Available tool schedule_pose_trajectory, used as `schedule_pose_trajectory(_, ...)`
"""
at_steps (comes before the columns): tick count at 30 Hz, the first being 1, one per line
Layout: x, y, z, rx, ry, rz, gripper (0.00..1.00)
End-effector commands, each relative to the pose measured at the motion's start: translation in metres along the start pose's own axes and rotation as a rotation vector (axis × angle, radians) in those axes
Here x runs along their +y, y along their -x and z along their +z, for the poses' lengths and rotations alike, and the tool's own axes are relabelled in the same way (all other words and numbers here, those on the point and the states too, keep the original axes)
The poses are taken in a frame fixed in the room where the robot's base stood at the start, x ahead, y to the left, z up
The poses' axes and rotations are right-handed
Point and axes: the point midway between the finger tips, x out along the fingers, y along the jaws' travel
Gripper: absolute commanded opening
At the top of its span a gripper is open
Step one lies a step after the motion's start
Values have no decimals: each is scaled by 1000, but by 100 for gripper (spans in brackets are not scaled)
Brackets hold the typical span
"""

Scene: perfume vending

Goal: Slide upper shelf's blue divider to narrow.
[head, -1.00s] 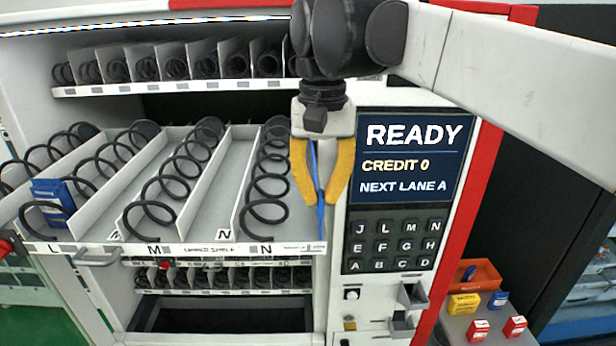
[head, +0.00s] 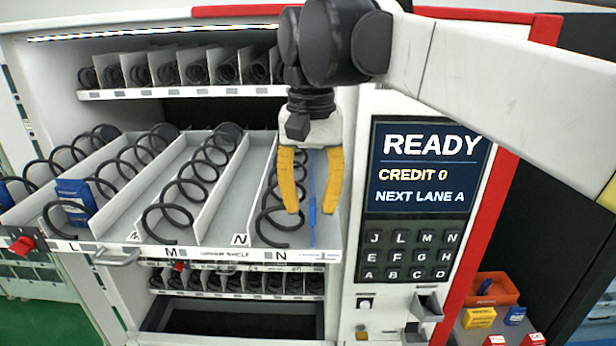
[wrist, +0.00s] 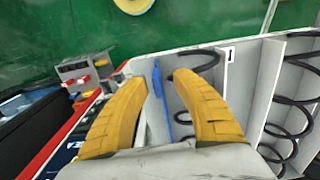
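The blue divider (head: 312,205) is a thin upright strip at the front of the upper shelf (head: 200,255), close to the right side of the rightmost coil (head: 268,215). My gripper (head: 311,208) hangs over the shelf with its yellow fingers apart, one on each side of the divider. The left finger overlaps the coil in the head view. The wrist view also shows the blue divider (wrist: 158,80) between the open fingers (wrist: 160,82), with gaps visible. Whether a finger touches it is unclear.
Other coils and white dividers fill the lanes to the left, with a blue box (head: 76,198) in one. The keypad panel (head: 412,250) stands right of the shelf. An orange bin (head: 492,290) and small boxes sit at lower right.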

Motion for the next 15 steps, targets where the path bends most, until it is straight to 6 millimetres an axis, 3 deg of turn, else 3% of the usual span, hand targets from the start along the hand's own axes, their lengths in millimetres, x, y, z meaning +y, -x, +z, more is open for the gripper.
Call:
schedule_pose_trajectory(5,0,22,0,0,0,0,32)
schedule_pose_trajectory(15,-2,96,-1,0,1,0,32)
